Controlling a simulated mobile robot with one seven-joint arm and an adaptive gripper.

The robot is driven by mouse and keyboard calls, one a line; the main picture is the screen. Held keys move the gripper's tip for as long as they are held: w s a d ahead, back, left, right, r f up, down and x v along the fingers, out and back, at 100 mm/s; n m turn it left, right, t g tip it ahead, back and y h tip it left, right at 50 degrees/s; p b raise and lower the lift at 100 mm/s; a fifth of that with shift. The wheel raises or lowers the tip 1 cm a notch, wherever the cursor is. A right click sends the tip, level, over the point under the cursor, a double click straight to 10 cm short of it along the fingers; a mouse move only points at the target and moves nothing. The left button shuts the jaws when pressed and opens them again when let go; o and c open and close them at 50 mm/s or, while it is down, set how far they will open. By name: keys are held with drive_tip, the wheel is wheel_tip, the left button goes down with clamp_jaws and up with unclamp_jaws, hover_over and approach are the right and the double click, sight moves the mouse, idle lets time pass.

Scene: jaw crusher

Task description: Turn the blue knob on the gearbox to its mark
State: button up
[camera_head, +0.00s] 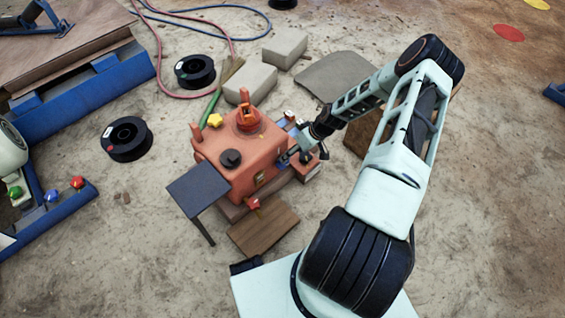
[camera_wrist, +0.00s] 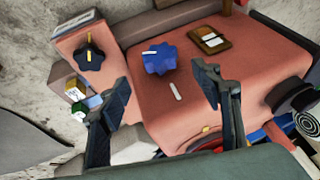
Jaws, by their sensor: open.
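The gearbox is an orange-red housing (camera_head: 215,150), and it also fills much of the wrist view (camera_wrist: 260,70). On its face is the blue knob (camera_wrist: 161,62), a lobed knob with a white line near its upper left edge. A short white mark (camera_wrist: 177,91) is on the housing just below the knob, so the line points away from it. My gripper (camera_wrist: 165,92) is open, with one finger on each side in front of the knob, not visibly touching it. In the head view my gripper (camera_head: 302,153) is at the gearbox's right side, and the blue knob cannot be made out there.
A black knob with a yellow line (camera_wrist: 88,57) is on a side block left of the blue knob. A brown-framed window (camera_wrist: 210,40) is to its right. A yellow star knob (camera_head: 215,120), an orange valve (camera_head: 248,117) and a dark plate (camera_head: 198,187) crowd the gearbox.

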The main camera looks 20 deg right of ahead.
drive_tip(key=b+x, duration=0.3)
drive_tip(key=x, duration=0.6)
drive_tip(key=shift+c, duration=0.5)
drive_tip(key=c, duration=1.1)
